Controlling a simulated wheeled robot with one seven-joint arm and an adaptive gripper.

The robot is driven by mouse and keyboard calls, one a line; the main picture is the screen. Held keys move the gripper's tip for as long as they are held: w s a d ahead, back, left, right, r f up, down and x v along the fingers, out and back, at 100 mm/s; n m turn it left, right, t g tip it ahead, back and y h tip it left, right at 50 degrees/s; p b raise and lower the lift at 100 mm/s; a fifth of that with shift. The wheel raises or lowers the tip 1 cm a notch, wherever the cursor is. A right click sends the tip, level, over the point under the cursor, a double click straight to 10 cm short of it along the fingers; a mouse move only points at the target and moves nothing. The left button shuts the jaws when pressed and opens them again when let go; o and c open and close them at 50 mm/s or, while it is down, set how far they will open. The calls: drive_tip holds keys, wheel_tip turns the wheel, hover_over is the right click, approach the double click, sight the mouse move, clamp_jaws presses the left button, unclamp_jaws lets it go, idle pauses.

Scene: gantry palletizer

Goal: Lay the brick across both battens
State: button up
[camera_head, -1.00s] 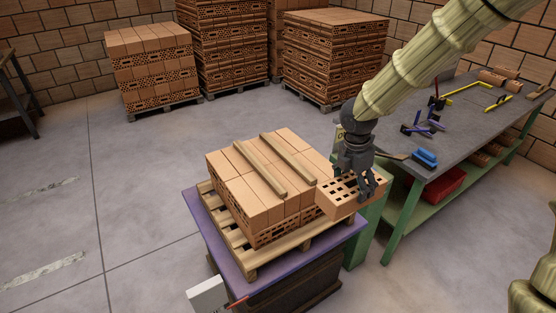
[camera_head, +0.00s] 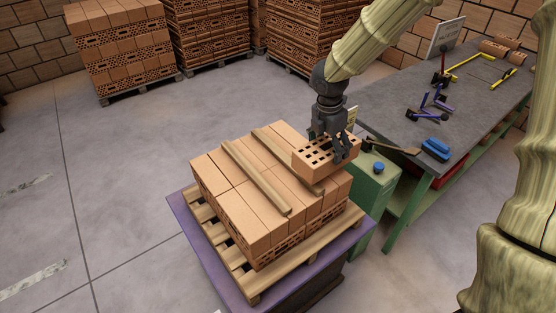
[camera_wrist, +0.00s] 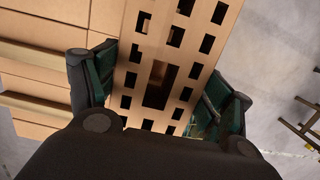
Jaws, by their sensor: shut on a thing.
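My gripper (camera_head: 334,146) is shut on a perforated orange brick (camera_head: 318,153) and holds it above the right part of the brick stack. In the wrist view the brick (camera_wrist: 190,50) sits between the two dark fingers, its holed face toward the camera. Two wooden battens lie on the stack's top layer: the left batten (camera_head: 254,177) is in full view, and the right batten (camera_head: 272,143) is partly hidden by the held brick. The held brick overlaps the right batten in the head view; I cannot tell whether they touch.
The brick stack (camera_head: 240,206) rests on a wooden pallet (camera_head: 236,262) on a purple-topped stand (camera_head: 184,210). A green bench (camera_head: 385,98) with tools stands at the right, a green cabinet (camera_head: 372,190) beside the stack. Tall brick pallets (camera_head: 120,50) stand at the back.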

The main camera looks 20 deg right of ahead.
drive_tip(key=shift+w+a+f+p, duration=0.55)
drive_tip(key=shift+a+f+p, duration=0.2)
drive_tip(key=shift+a, duration=1.45)
drive_tip(key=shift+w+a+f+p, duration=0.55)
drive_tip(key=shift+a+f, duration=0.2)
drive_tip(key=shift+a, duration=1.45)
drive_tip(key=shift+w+a+f+p, duration=0.5)
drive_tip(key=shift+a+f+p, duration=0.25)
drive_tip(key=shift+a, duration=1.45)
drive_tip(key=shift+f, duration=0.2)
drive_tip(key=o, duration=1.8)
drive_tip(key=shift+s, duration=0.1)
drive_tip(key=r, duration=0.4)
drive_tip(key=a+r+b, duration=0.1)
drive_tip(key=r, duration=0.3)
drive_tip(key=r+b, duration=0.1)
drive_tip(key=r, duration=0.3)
drive_tip(key=shift+s+a, duration=0.25)
drive_tip(key=shift+a, duration=0.1)
